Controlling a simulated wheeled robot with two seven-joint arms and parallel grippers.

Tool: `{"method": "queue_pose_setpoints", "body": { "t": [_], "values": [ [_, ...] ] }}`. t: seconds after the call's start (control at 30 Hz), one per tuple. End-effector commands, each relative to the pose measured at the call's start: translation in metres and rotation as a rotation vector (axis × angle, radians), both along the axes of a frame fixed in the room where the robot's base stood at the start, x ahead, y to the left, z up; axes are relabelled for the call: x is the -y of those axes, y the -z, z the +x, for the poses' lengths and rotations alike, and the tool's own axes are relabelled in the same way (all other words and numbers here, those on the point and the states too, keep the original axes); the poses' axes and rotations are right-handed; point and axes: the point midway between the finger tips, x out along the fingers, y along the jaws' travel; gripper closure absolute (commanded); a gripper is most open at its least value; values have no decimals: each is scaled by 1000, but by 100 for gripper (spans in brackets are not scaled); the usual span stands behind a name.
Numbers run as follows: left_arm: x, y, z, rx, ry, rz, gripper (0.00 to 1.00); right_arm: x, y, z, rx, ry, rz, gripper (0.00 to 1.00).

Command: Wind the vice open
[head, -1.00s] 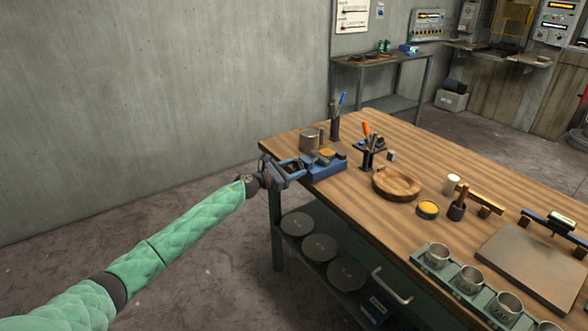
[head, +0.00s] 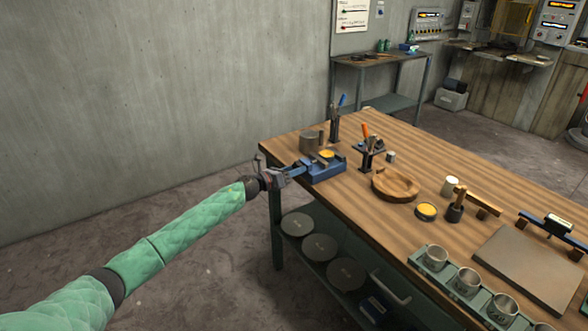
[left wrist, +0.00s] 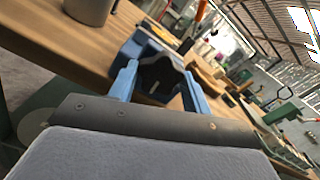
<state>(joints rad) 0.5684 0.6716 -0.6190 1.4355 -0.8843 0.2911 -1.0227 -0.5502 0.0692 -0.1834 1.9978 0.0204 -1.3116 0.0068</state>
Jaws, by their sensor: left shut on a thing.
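The blue vice (head: 325,170) sits on the near left corner of the wooden workbench, with a round yellow-topped piece (head: 327,154) at it. My left gripper (head: 298,169) reaches in from the left at the bench edge, at the vice's outer end. In the left wrist view its two light blue fingers (left wrist: 158,82) stand either side of a dark handle (left wrist: 160,72) and are shut on it. The blue vice body (left wrist: 150,44) shows just beyond. The handle is mostly hidden in the head view. My right gripper is out of view.
A metal can (head: 310,142) and a dark tool holder (head: 370,155) stand near the vice. A wooden bowl (head: 395,185), a yellow-topped tin (head: 427,211) and a mallet (head: 470,200) lie further right. Floor left of the workbench (head: 430,150) is clear.

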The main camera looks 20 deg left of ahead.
Motion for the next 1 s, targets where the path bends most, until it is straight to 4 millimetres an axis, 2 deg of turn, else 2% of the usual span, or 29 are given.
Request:
{"method": "queue_pose_setpoints", "body": {
  "t": [0.37, 0.63, 1.0],
  "values": [
    [-1, -3, 0, -220, -2, -281, 74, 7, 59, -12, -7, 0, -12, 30],
    [-1, -4, 1, -377, -3, -485, 74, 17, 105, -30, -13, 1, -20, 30],
    [-2, -4, 1, -593, -3, -761, 74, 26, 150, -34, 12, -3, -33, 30]
  ]
}}
